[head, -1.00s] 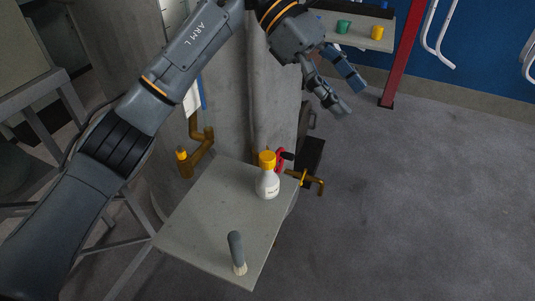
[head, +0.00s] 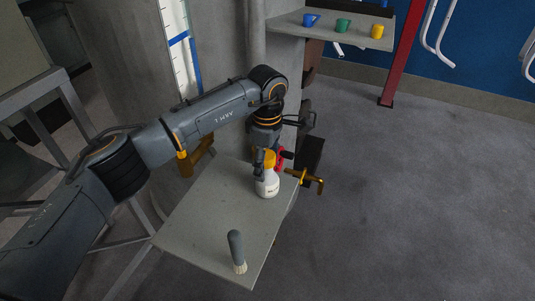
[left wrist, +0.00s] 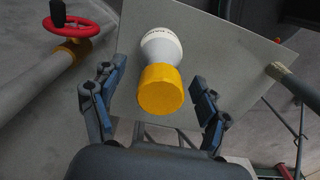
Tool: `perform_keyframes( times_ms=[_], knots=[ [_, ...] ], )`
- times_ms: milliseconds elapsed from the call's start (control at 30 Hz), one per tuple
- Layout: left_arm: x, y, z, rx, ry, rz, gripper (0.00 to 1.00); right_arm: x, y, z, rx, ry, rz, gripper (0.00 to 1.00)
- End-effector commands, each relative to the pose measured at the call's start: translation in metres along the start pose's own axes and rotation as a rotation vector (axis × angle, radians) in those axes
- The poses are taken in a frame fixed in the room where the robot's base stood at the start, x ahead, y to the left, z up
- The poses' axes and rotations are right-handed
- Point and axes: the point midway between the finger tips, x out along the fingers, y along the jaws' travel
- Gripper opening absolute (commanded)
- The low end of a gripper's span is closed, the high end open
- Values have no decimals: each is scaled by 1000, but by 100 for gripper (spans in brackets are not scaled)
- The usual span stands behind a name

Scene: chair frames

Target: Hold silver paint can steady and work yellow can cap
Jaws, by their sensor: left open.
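A pale, silver-white can (head: 267,187) with a yellow cap stands upright near the back right corner of the small grey table. In the left wrist view the can's body (left wrist: 160,45) lies beyond its yellow cap (left wrist: 161,90). My left gripper (left wrist: 158,103) is open, with its blue-padded fingers on either side of the cap and visible gaps between them. In the head view my left gripper (head: 265,165) points down at the cap and partly covers it. My right gripper is not in view.
A red valve wheel (left wrist: 75,25) and brass pipework (head: 312,181) are close behind the can. A shelf holds blue, green and yellow cups (head: 343,25). Floor at right is clear.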

Motion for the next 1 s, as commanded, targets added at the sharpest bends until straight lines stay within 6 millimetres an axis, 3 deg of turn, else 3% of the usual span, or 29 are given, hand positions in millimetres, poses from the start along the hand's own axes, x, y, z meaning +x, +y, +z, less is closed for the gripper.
perform_keyframes(
  times_ms=[300,533,700,767,800,1000],
  knots=[
    [40,0,1,1,-1,-1,75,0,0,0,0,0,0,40],
    [52,0,1,1,-3,0,75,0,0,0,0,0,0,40],
    [51,0,1,1,-3,0,47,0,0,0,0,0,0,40],
    [51,0,1,1,-3,0,47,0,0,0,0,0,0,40],
    [50,0,1,1,-3,1,60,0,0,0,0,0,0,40],
    [50,0,1,0,-3,1,19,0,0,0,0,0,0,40]
  ],
)
